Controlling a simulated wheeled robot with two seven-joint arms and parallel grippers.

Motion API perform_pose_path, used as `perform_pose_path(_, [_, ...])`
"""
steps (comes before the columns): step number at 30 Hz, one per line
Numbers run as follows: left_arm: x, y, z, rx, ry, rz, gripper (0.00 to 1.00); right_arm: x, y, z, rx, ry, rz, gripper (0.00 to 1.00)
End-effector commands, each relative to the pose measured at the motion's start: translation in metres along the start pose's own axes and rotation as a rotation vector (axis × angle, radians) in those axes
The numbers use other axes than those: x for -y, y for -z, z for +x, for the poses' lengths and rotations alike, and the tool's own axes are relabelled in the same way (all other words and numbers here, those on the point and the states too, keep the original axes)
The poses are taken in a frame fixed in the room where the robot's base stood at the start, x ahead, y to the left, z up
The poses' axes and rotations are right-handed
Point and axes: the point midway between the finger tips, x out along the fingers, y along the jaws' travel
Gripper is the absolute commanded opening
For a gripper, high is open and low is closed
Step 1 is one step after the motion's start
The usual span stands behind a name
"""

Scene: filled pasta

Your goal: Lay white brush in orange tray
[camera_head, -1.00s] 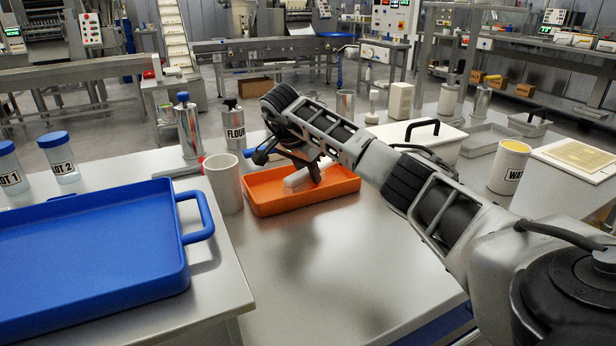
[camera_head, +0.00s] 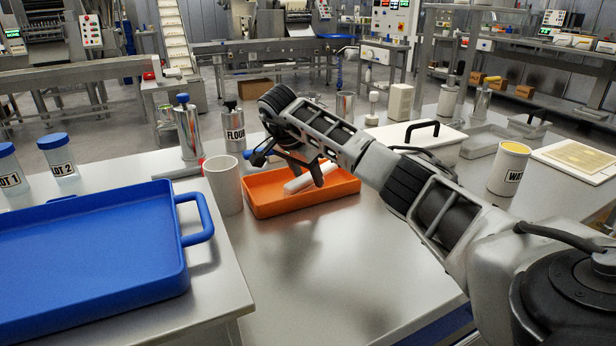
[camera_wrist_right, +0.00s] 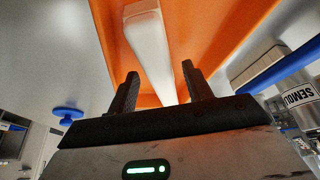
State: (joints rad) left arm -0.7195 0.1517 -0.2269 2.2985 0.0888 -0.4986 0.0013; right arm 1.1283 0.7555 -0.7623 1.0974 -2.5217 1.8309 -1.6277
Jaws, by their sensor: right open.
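The orange tray (camera_head: 275,198) sits on the steel table in the middle of the head view. The white brush (camera_head: 298,184) lies inside it, partly hidden behind my right gripper. In the right wrist view the white brush (camera_wrist_right: 149,45) lies over the orange tray floor (camera_wrist_right: 205,30), beyond the fingers. My right gripper (camera_wrist_right: 160,85) is open. In the head view the right gripper (camera_head: 290,165) is just above the tray, and the brush looks free of its fingers. My left gripper is not in view.
A white cup (camera_head: 224,185) stands close to the tray's left side. A large blue tray (camera_head: 95,255) fills the left front. A flour shaker (camera_head: 234,132) and a steel bottle (camera_head: 188,128) stand behind. A container (camera_head: 509,167) stands right. Bare table lies in front of the orange tray.

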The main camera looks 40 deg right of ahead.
Motion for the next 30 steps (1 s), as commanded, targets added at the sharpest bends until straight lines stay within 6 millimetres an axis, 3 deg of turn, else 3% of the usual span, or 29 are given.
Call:
perform_pose_path(6, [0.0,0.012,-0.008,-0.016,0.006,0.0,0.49,0.001,0.002,-0.052,-0.002,0.006,0.0,0.5])
perform_pose_path(13, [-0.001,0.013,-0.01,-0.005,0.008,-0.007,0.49,0.001,0.002,-0.093,-0.002,0.003,0.0,0.5])
perform_pose_path(18, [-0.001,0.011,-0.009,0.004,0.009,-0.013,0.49,0.0,0.001,-0.106,-0.002,0.001,0.001,0.5])
perform_pose_path(30, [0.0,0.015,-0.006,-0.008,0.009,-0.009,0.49,0.0,0.0,-0.107,-0.001,0.0,0.0,0.5])
